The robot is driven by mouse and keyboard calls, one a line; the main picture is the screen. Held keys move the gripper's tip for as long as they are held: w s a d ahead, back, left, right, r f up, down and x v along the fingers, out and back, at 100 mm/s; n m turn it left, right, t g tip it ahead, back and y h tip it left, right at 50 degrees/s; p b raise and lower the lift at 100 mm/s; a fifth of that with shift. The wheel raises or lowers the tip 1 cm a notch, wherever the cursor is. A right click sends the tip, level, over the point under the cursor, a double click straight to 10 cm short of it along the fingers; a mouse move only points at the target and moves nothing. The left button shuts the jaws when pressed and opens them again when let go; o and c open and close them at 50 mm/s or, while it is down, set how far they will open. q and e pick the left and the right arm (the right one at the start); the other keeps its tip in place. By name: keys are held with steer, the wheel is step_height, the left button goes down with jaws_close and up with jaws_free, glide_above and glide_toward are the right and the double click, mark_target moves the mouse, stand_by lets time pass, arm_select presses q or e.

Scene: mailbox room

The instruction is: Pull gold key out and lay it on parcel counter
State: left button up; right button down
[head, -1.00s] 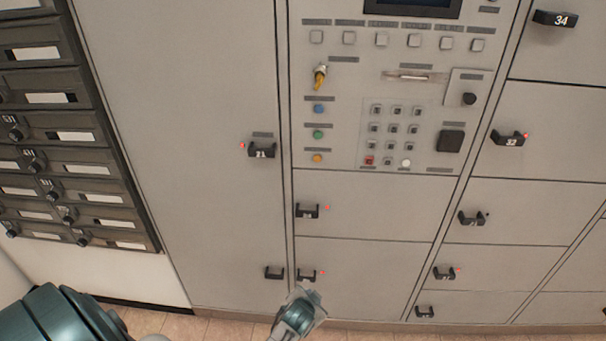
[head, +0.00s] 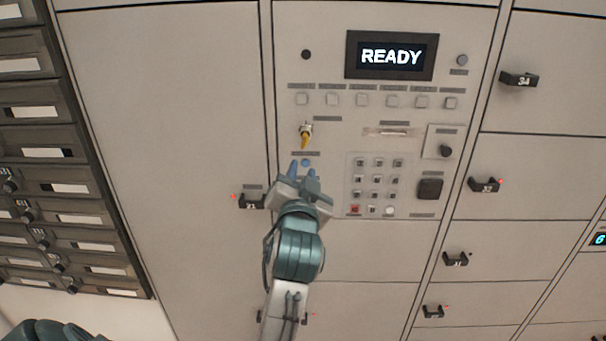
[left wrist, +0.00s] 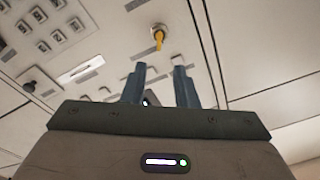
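The gold key (head: 305,140) sits in a round lock on the control panel, below and left of the display. It also shows in the left wrist view (left wrist: 158,39), hanging from its lock ahead of the fingers. My left gripper (head: 304,171) is just below the key in the head view, with its two blue fingers apart and nothing between them. In the left wrist view the fingers (left wrist: 160,84) also stand apart, short of the key. The parcel counter is not seen in these frames. My right gripper is not in view.
The display (head: 391,55) reads READY. A keypad (head: 375,185) and a black knob (head: 445,151) lie right of the key. Locker handles (head: 252,201) jut out from nearby doors. Dark mailboxes (head: 35,150) stand at the left.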

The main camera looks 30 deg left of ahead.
mark_target(304, 147)
arm_select(q)
steer(key=x, duration=0.9)
steer(key=shift+w+a+b, duration=0.2)
steer(key=shift+b, duration=0.1)
steer(key=shift+x, duration=0.95)
jaws_close()
steer(key=shift+s+d, duration=0.25)
steer(key=shift+s, duration=0.05)
steer(key=p+v, duration=0.1)
steer(key=v, duration=0.5)
steer(key=shift+r+p, duration=0.25)
steer(key=shift+p, duration=0.15)
stand_by(0.3)
steer(key=shift+s+d, duration=0.1)
stand_by(0.6)
